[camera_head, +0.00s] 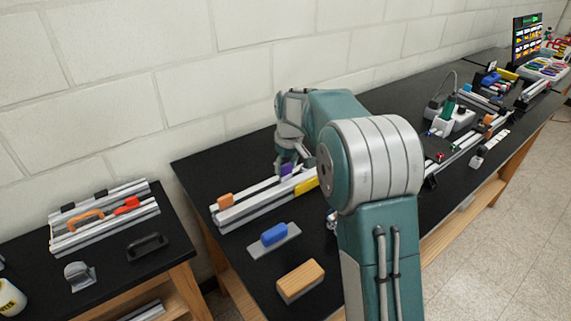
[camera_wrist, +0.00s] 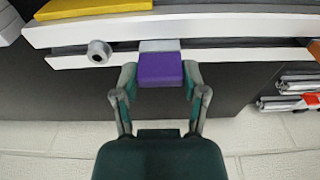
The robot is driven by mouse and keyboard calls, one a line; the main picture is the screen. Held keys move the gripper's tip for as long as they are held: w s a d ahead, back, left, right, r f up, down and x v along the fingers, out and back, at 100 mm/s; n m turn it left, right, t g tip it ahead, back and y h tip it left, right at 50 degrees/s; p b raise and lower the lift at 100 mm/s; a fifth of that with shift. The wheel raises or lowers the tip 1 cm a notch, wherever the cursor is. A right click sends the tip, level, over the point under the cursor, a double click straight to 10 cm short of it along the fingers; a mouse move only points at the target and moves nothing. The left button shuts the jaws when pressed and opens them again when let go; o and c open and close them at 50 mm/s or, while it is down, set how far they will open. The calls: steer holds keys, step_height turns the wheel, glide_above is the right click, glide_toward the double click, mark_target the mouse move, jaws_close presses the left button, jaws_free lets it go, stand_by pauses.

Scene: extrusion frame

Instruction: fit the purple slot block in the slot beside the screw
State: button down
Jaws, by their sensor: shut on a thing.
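The purple slot block (camera_wrist: 160,70) is between the two fingers of my gripper (camera_wrist: 159,78), which is shut on it. Its light grey part (camera_wrist: 160,45) points at the white extrusion rail (camera_wrist: 220,57) and overlaps it in the wrist view. I cannot tell whether it sits inside the slot. A round metal screw (camera_wrist: 98,52) stands on the rail, left of the block and apart from it. In the head view my gripper (camera_head: 288,160) is over the extrusion frame (camera_head: 252,209), with the purple block (camera_head: 286,170) partly visible beneath it.
A yellow block (camera_wrist: 92,8) sits on the frame beyond the screw; an orange block (camera_head: 225,200) sits at its left end in the head view. A blue block on a plate (camera_head: 274,235) and a wooden block (camera_head: 300,280) lie in front on the black table.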

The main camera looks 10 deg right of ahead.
steer(key=shift+f, duration=0.7)
steer(key=shift+c, duration=0.3)
jaws_free()
steer(key=shift+r, duration=0.1)
step_height(320, 180, up, 12)
steer(key=s, duration=0.1)
steer(key=shift+s+d, duration=0.15)
steer(key=shift+d, duration=0.1)
